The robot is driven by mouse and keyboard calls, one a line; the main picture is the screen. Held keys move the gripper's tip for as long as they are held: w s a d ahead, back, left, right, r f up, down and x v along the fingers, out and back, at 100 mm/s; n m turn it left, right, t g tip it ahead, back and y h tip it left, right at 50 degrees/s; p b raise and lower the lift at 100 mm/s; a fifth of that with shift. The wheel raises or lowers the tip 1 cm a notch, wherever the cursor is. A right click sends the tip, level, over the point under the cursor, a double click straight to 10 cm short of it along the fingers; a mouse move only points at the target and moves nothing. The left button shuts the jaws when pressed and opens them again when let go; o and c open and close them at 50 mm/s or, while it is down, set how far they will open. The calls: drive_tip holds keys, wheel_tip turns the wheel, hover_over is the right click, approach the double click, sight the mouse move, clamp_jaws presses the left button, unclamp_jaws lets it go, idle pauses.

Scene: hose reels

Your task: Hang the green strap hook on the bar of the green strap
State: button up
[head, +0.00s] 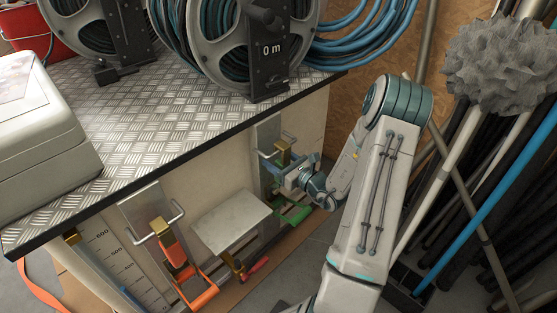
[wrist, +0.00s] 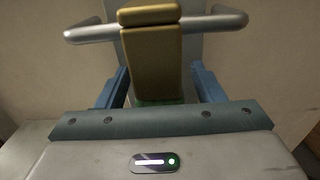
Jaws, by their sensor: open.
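The green strap (head: 296,214) hangs low on the front of the bench in the head view, to the right of a small shelf. Above it a U-shaped metal bar (head: 268,154) stands out from a metal plate; the bar also shows in the wrist view (wrist: 88,33). The brass-coloured hook (wrist: 152,60) crosses in front of and over the middle of the bar, seeming to hang on it. My gripper (head: 288,177) is at the hook. Its blue fingers (wrist: 160,85) are open, one each side of the hook, with gaps visible. Some green shows below the hook.
An orange strap (head: 175,252) with its own bar is on the left of the bench front. A small metal shelf (head: 232,219) juts out between the straps. Hose reels (head: 268,48) stand on the bench top (head: 150,98). Poles and a grey brush (head: 500,62) crowd the right.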

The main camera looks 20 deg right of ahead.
drive_tip(key=p+v, duration=0.3)
drive_tip(key=v, duration=1.1)
drive_tip(key=s+a+r+n+g+y+p, duration=0.3)
drive_tip(key=a+r+n+g+p, duration=0.6)
drive_tip(key=r, duration=0.3)
drive_tip(key=s+a+r+n+g+y+p, duration=0.3)
drive_tip(key=a+r+n+g+p, duration=0.3)
drive_tip(key=a+r+n, duration=0.45)
drive_tip(key=s+r+n+h+p, duration=0.3)
drive_tip(key=r+n+h+p, duration=0.3)
drive_tip(key=r, duration=0.7)
drive_tip(key=s+r+n+h+p, duration=0.4)
drive_tip(key=r+n+h+p, duration=0.2)
drive_tip(key=r+p, duration=0.3)
wheel_tip(320, 180, up, 4)
drive_tip(key=shift+s+a+f+t, duration=0.15)
drive_tip(key=shift+s+a+t, duration=0.15)
drive_tip(key=shift+t, duration=0.1)
